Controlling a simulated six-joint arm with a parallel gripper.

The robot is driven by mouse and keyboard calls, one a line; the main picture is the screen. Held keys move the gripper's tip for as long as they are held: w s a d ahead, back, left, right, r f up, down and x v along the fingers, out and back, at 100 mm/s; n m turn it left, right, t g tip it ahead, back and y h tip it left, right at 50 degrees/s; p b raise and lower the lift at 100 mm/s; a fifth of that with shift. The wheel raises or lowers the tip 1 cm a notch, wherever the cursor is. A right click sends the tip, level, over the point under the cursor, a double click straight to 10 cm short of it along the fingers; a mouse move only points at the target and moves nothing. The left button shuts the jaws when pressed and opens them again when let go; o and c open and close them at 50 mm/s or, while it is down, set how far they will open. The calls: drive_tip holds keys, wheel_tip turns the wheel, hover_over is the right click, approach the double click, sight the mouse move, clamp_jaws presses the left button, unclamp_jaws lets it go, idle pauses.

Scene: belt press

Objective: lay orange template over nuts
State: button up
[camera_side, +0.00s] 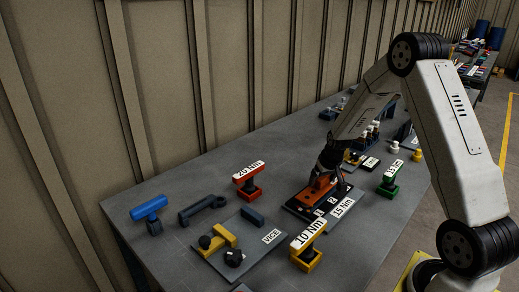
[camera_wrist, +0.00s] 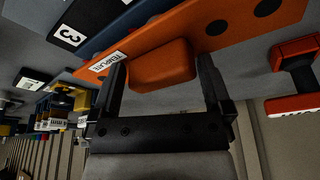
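The orange template (camera_side: 317,192) is a flat plate with dark round holes and a raised block handle. It shows large in the wrist view (camera_wrist: 232,28), with a TEMPLATE label. In the side view my gripper (camera_side: 331,163) points down at the template, above a dark plate (camera_side: 296,206) with white labels. I cannot tell whether the template touches that plate. No nuts can be made out beneath it.
A red 20 Nm tool (camera_side: 249,182), a yellow 10 Nm tool (camera_side: 306,258) and a green tool (camera_side: 388,190) stand around the plate. A vice (camera_side: 220,240), a wrench (camera_side: 203,208) and a blue-handled tool (camera_side: 149,208) lie to the left. Bare table shows at the front right.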

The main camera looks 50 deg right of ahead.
drive_tip(key=v, duration=1.2)
drive_tip(key=shift+r, duration=0.2)
idle(0.8)
drive_tip(key=s+a+f+n, duration=0.1)
drive_tip(key=s+a, duration=0.4)
drive_tip(key=a, duration=0.6)
drive_tip(key=s+a+f+n+y, duration=0.1)
drive_tip(key=s+a+n, duration=0.3)
drive_tip(key=a, duration=0.8)
drive_tip(key=shift+s+a+f+y, duration=0.15)
drive_tip(key=shift+s+f+y, duration=0.15)
drive_tip(key=shift+s+f, duration=0.25)
drive_tip(key=shift+w, duration=0.1)
